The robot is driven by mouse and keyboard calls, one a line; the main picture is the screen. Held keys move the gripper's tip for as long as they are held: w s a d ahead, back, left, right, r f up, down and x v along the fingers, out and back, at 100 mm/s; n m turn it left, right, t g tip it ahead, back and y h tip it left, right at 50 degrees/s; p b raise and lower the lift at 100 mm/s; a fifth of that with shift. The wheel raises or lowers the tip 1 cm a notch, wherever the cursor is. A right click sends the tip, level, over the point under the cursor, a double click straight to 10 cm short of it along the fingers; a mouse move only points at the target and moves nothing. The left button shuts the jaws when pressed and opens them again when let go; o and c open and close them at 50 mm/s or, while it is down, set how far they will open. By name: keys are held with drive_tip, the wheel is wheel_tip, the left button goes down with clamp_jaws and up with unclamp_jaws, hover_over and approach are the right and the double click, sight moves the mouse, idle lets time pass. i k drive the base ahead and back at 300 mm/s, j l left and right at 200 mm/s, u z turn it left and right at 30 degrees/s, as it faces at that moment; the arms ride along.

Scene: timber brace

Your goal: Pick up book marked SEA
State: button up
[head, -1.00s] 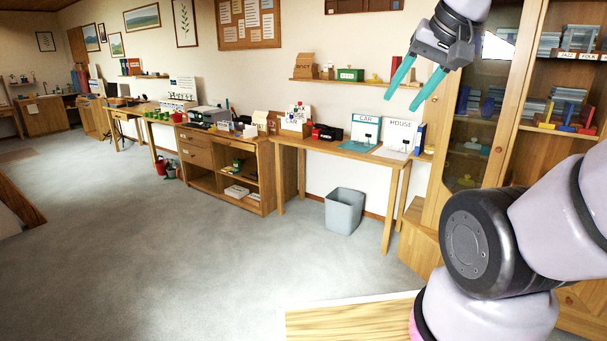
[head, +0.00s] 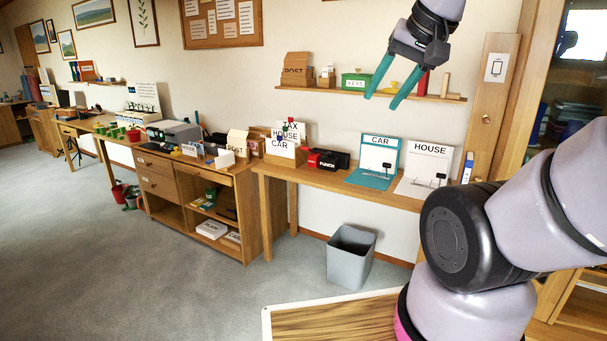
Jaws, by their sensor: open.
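I cannot make out a book marked SEA in the head view. A red upright item (head: 422,84) and thin items by it stand on the wall shelf, partly behind my gripper, with no readable marking. A blue-spined binder or book (head: 468,167) stands at the right end of the long table; its marking is too small to read. My gripper (head: 384,97) has two teal fingers spread apart, empty, pointing down and left in front of the wall shelf in the picture.
The wall shelf (head: 340,90) holds a POST box (head: 298,70) and a green KEYS box (head: 355,81). The table (head: 318,174) below carries CAR (head: 378,155) and HOUSE (head: 428,165) boards. A grey bin (head: 351,255) stands on the floor. Open carpet (head: 90,240) lies left.

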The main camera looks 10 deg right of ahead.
sight(467, 169)
drive_tip(key=i+j+z, duration=0.1)
drive_tip(key=i+z, duration=0.15)
drive_tip(key=i, duration=0.25)
drive_tip(key=i+j+z, duration=0.15)
drive_tip(key=i+z, duration=0.15)
drive_tip(key=i, duration=0.2)
drive_tip(key=i+j+z, duration=0.35)
drive_tip(key=i+z, duration=0.15)
drive_tip(key=i+j+z, duration=0.7)
drive_tip(key=j+z, duration=0.25)
drive_tip(key=j, duration=0.2)
